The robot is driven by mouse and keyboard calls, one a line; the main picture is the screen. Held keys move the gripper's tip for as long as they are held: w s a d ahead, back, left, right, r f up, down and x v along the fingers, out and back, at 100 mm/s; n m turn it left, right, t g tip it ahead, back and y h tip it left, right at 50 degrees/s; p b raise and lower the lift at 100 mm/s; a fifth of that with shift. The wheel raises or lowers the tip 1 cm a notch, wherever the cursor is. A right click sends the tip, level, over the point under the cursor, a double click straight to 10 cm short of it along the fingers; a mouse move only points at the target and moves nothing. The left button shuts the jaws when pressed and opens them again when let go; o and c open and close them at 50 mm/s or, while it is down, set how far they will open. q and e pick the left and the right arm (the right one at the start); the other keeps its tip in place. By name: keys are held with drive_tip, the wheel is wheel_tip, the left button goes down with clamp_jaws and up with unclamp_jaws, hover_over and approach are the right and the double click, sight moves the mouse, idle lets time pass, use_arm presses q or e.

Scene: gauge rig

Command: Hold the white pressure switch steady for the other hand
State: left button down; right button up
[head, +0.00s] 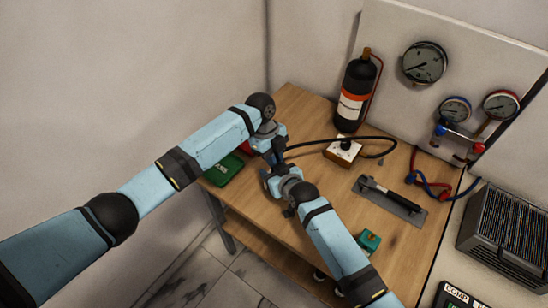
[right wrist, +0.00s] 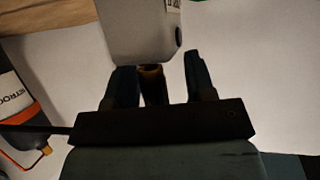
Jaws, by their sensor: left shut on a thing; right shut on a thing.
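The white pressure switch (right wrist: 140,28) shows in the right wrist view as a pale box with a small label, just beyond my right gripper's fingertips. In the head view I cannot make it out among the grippers. My left gripper (head: 273,152) is shut above the table's left part; the switch seems to be in it, but the contact is hidden. My right gripper (head: 268,178) faces it closely, shut on a dark hose end with a brass-coloured tip (right wrist: 152,73). This tip is right at the switch's lower edge; I cannot tell whether it is inside.
A black hose (head: 320,140) arches from the grippers past a wood-based block (head: 343,152). A black bottle (head: 354,95) stands behind. A green case (head: 222,171) lies left, a grey tray with a tool (head: 405,210) right. Gauges (head: 424,63) hang on the back panel (head: 390,30).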

use_arm(q)
drive_tip(key=shift+r, duration=2.4)
use_arm(e)
drive_tip(key=shift+s+f, duration=0.15)
drive_tip(key=shift+f, duration=0.1)
drive_tip(key=o, duration=1.2)
drive_tip(key=shift+c, duration=0.2)
drive_tip(key=shift+r, duration=0.1)
drive_tip(key=v, duration=1.2)
